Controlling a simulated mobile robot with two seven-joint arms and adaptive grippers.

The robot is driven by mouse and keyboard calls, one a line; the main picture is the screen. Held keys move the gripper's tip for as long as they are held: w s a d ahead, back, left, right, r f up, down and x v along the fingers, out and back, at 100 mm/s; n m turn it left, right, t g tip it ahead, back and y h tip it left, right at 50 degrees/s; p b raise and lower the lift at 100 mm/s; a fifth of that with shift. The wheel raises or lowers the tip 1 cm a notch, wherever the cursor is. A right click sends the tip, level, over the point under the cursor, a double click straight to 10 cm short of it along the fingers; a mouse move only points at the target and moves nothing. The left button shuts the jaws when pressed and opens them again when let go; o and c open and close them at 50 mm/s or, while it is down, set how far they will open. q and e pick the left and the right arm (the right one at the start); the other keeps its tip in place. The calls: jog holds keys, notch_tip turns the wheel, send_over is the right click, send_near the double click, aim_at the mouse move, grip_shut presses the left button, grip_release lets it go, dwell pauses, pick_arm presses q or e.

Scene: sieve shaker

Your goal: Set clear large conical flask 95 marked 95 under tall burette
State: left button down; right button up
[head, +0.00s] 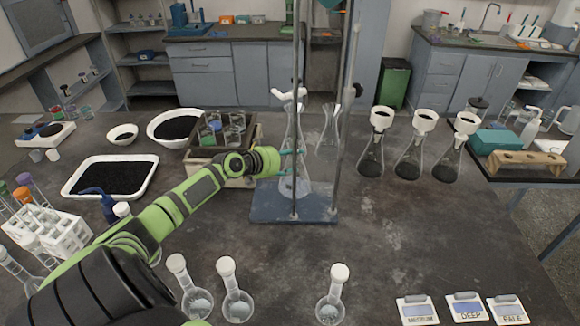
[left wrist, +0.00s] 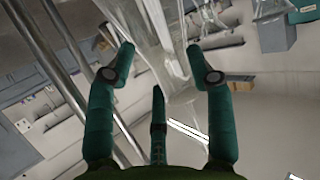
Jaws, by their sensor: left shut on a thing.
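A clear conical flask (head: 293,182) is at the stand, its neck below the white clamp (head: 289,94). No number on it can be read. The tall burette (head: 300,50) appears as a thin upright glass tube above the stand's blue base plate (head: 265,207). My left gripper (head: 291,154) reaches in from the left and is shut on the flask. In the left wrist view its teal fingers (left wrist: 160,65) stand around clear glass (left wrist: 165,40). I cannot tell whether the flask touches the base plate. My right gripper is not in view.
Another clear flask (head: 328,132) stands behind the stand's rods. Filter flasks (head: 371,160) stand to the right. A crate of jars (head: 245,180) is close to my left gripper. The right middle of the bench is clear.

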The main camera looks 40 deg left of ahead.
aim_at(291, 167)
pick_arm(q)
jog(key=f, duration=0.3)
jog(key=shift+w+f, duration=0.2)
jog(key=shift+s+f, duration=0.1)
jog(key=shift+c, duration=2.3)
grip_release()
